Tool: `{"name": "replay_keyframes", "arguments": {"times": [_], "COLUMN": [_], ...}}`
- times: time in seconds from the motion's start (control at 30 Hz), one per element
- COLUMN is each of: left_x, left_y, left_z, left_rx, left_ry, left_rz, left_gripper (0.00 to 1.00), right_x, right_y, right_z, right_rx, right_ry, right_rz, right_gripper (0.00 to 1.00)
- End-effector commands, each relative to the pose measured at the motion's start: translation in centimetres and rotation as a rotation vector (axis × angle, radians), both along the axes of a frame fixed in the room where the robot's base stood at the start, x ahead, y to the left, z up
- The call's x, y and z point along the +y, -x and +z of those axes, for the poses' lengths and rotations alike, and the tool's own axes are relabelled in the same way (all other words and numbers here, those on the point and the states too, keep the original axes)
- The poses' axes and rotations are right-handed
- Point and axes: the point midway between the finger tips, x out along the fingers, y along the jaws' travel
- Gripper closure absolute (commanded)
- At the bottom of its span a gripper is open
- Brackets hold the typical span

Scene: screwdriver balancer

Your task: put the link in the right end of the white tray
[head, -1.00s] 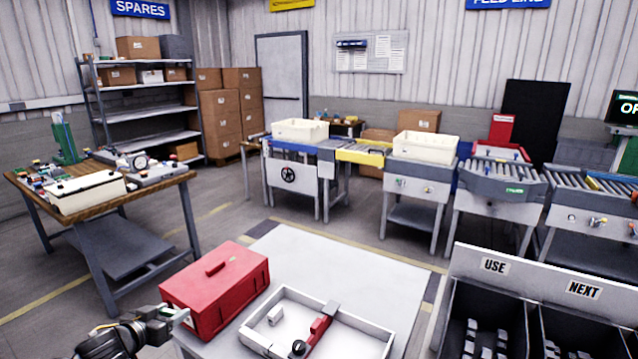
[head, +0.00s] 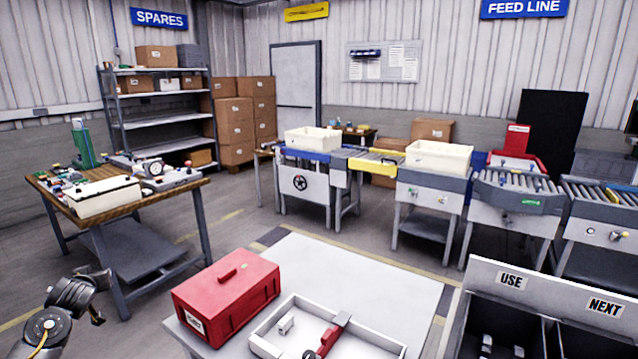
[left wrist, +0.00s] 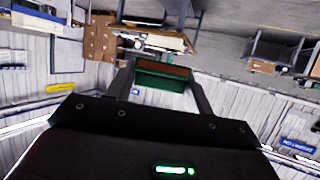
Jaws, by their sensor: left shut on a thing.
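The white tray (head: 378,334) sits on the pale table at the bottom centre of the head view, its near part cut off. My left arm shows at the lower left of the head view, left of the table and clear of the tray. In the left wrist view my left gripper (left wrist: 161,68) is shut on a green piece (left wrist: 160,82) with a brown face. I cannot tell whether this is the link. My right gripper is out of view.
A red toolbox (head: 226,295) stands left of the tray. Dark bins (head: 500,335) marked USE and NEXT stand right, with pale pieces inside. A cluttered wooden workbench (head: 120,205) is at the left. The pale table top (head: 345,270) behind the tray is clear.

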Motion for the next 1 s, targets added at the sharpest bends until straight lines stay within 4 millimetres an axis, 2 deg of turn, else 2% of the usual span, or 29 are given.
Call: {"name": "replay_keyframes", "arguments": {"times": [0.03, 0.2, 0.3, 0.4, 0.77, 1.0], "left_x": [0.8, 2.9, 3.1, 3.0, 2.7, -1.4], "left_y": [1.3, 6.5, 9.0, 10.7, 13.0, 10.6], "left_z": [-1.1, -3.8, -4.7, -5.3, -6.0, -4.6], "left_rx": [0.006, 0.008, 0.005, 0.004, 0.0, -0.004], "left_ry": [-0.002, -0.01, -0.011, -0.009, -0.005, 0.001], "left_rz": [0.052, 0.25, 0.335, 0.389, 0.465, 0.363], "left_gripper": [0.7, 0.7, 0.7, 0.7, 0.7, 0.7], "right_x": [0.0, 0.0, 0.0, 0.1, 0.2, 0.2], "right_y": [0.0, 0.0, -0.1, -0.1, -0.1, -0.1], "right_z": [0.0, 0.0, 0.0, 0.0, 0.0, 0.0], "right_rx": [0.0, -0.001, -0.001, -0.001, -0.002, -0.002], "right_ry": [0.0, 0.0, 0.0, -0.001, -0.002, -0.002], "right_rz": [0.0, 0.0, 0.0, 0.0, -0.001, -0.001], "right_gripper": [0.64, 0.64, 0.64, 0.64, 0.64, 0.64]}}
